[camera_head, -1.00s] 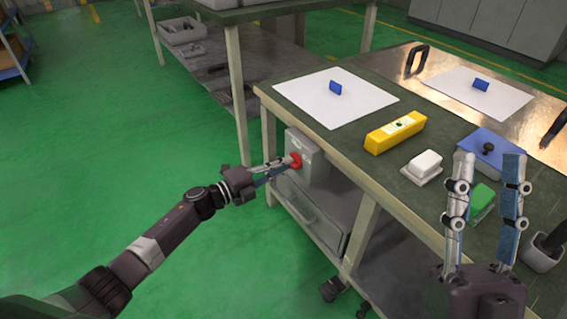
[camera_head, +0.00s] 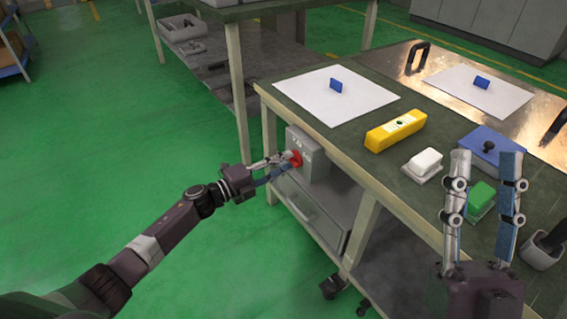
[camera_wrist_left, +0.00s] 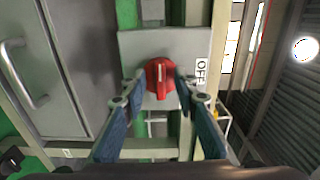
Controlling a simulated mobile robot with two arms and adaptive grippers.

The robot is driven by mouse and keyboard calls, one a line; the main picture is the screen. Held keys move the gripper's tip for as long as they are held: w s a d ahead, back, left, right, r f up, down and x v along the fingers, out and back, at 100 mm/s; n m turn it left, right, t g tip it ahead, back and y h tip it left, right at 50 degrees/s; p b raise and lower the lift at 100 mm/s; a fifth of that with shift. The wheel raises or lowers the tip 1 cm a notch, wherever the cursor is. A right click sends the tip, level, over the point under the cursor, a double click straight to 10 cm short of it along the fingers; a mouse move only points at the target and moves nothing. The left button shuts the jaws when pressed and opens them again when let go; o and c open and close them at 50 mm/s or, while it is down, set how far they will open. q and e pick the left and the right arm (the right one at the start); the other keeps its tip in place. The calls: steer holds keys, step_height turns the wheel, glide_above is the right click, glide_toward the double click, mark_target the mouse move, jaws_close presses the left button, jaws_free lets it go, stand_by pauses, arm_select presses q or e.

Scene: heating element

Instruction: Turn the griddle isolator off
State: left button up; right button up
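The red isolator knob (camera_head: 297,159) sits on a grey box (camera_head: 318,160) on the side of the workbench. In the left wrist view the knob (camera_wrist_left: 160,80) is seen face-on, its raised grip running up and down in the picture. An OFF label (camera_wrist_left: 201,71) is at the right edge of the plate, turned sideways. My left gripper (camera_head: 284,162) is at the knob, its fingertips (camera_wrist_left: 160,85) apart, one on each side, with narrow gaps visible. My right gripper (camera_head: 485,155) is open and empty, fingers upward, in front of the bench's right part.
The bench top holds a yellow block (camera_head: 395,131), a white switch (camera_head: 423,165), a green switch (camera_head: 481,199), a blue box (camera_head: 490,146) and white sheets (camera_head: 315,98). A drawer (camera_head: 310,212) sits below the isolator box. Green floor is free to the left.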

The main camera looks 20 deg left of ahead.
arm_select(q)
steer(key=v, duration=1.2)
steer(key=shift+w, duration=0.1)
